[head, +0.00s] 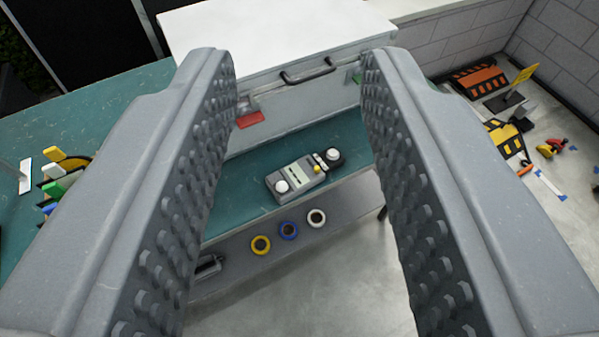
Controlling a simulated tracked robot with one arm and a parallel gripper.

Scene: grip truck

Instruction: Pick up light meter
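The light meter is probably the grey handheld device (297,178) with a white dome and a small display, lying on the green bench top (245,200) near its front edge. A small dark piece with a white dome (333,156) sits at its far right end; I cannot tell if it is part of the device. My gripper (295,75) is open, its two studded fingers wide apart on either side of the view. The device shows between the fingers, farther off, and nothing is held.
A large white case (280,40) with a dark handle stands behind the device. Coloured-handled tools (60,170) stand at left. Orange-black ramps (480,78) and a yellow sign (524,75) are on the floor at right.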

